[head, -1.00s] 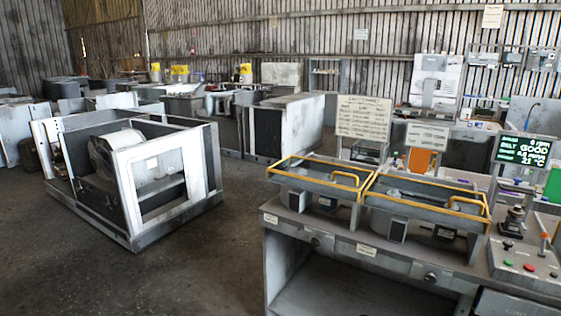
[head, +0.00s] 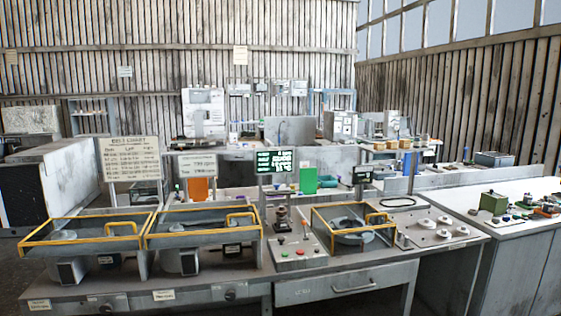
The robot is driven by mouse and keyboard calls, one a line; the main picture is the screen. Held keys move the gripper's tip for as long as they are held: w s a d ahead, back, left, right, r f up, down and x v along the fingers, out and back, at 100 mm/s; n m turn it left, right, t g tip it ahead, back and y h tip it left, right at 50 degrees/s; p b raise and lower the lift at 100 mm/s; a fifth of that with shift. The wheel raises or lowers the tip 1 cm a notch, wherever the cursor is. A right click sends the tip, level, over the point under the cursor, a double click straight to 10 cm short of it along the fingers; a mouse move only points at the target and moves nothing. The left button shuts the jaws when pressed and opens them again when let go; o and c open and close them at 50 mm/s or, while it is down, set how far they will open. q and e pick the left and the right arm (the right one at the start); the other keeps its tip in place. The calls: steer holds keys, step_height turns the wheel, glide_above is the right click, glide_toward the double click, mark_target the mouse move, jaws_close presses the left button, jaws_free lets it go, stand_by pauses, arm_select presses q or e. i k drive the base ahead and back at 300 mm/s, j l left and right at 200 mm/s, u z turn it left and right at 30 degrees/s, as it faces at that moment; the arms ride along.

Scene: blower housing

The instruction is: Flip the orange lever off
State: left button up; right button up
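The orange lever (head: 305,225) is small in the head view. It stands at the right side of a grey control panel (head: 298,259) on the workbench, right of the yellow-edged trays. Its exact tilt is too small to tell. Green and red buttons sit on the panel in front of it. A dark upright device (head: 282,214) stands just behind and left of it. Neither of my grippers is in view.
Two yellow-edged trays (head: 148,228) stand left of the panel, and another yellow-edged tray (head: 318,232) stands close on its right. A plate with white discs (head: 437,231) lies farther right. A lit screen (head: 275,161) stands behind. A white-topped table (head: 490,205) is at right.

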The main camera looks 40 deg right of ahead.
mark_target(304, 222)
steer(key=z, duration=1.55)
steer(key=k+l, duration=0.05)
steer(key=l, duration=0.05)
